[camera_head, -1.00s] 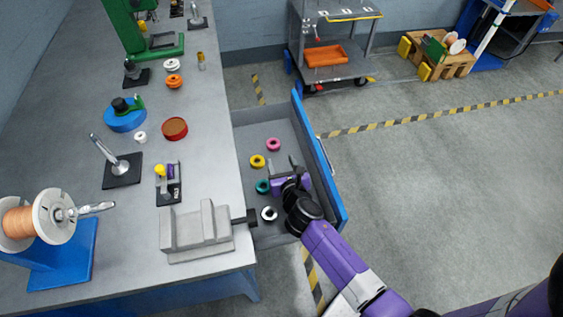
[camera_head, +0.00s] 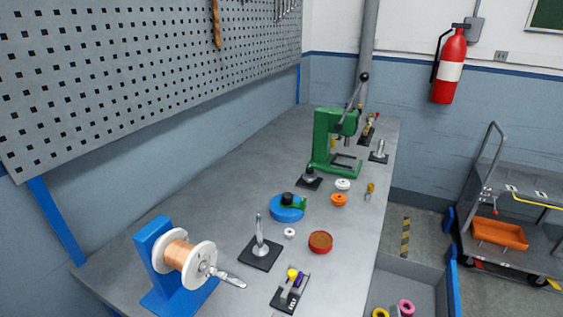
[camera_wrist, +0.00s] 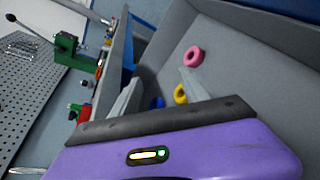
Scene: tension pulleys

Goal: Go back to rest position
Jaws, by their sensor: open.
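My gripper (camera_wrist: 159,78) shows in the wrist view with its two grey fingers apart and nothing between the tips. It is outside the head view. The fingers point across the open drawer (camera_wrist: 245,60). A pink pulley (camera_wrist: 193,56) lies in the drawer beyond the right finger. A yellow pulley (camera_wrist: 180,93) and a blue one (camera_wrist: 157,102) are partly hidden behind the gripper. In the head view, the drawer (camera_head: 408,272) is cut off at the bottom right, with the pink pulley (camera_head: 406,308) and yellow pulley (camera_head: 380,314) at the edge.
The workbench (camera_head: 235,190) holds a copper wire spool (camera_head: 180,257), a green press (camera_head: 325,140), white and orange pulleys (camera_head: 338,200), and a red round container (camera_head: 320,242). A grey cart (camera_head: 520,190) with an orange tray (camera_head: 499,234) stands at the right.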

